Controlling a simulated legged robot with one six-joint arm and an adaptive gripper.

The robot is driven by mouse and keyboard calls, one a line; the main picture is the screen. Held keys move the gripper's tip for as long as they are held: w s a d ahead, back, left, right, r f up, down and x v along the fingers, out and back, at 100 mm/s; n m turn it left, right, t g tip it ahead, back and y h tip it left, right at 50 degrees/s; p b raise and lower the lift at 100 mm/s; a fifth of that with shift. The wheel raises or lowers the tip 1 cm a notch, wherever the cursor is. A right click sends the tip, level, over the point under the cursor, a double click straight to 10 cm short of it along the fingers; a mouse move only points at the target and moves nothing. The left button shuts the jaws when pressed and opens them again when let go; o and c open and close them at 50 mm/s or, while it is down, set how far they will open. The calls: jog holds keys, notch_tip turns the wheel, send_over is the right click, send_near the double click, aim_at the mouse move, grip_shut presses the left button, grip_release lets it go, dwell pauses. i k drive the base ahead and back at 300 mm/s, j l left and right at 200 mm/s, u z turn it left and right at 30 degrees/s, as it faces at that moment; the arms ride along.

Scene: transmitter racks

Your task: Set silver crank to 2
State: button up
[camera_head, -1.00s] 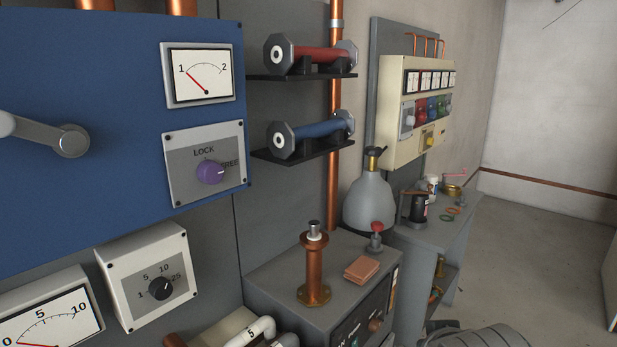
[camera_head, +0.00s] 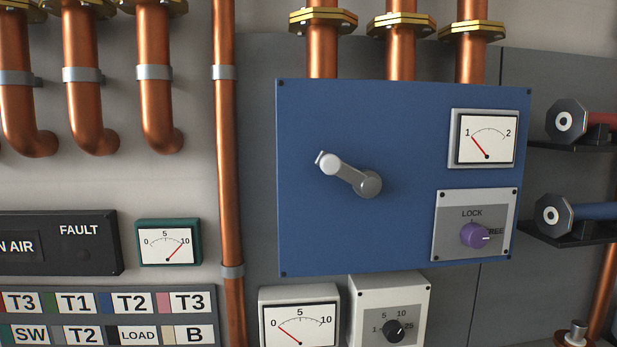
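The silver crank (camera_head: 349,177) is mounted on a blue panel (camera_head: 330,235). Its hub is at the right and its arm points up and left, ending in a pale knob. On the same panel, a gauge (camera_head: 485,140) marked 1 to 2 has its red needle at about 1. Below that gauge, a purple knob (camera_head: 475,235) sits on a plate marked LOCK and FREE; its white mark points right, toward FREE. My gripper is not in view.
Copper pipes (camera_head: 321,50) rise above the panel and a vertical copper pipe (camera_head: 227,160) runs to its left. Below are a gauge (camera_head: 298,325) and a black selector knob (camera_head: 394,330). Red and blue cylinders (camera_head: 590,212) on shelves stand at right. Nothing blocks the crank in this view.

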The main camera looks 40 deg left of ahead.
aim_at(370, 186)
jog(key=u, duration=1.5)
jog(key=k+j+z, duration=0.15)
jog(key=j, duration=0.2)
jog(key=k, duration=0.05)
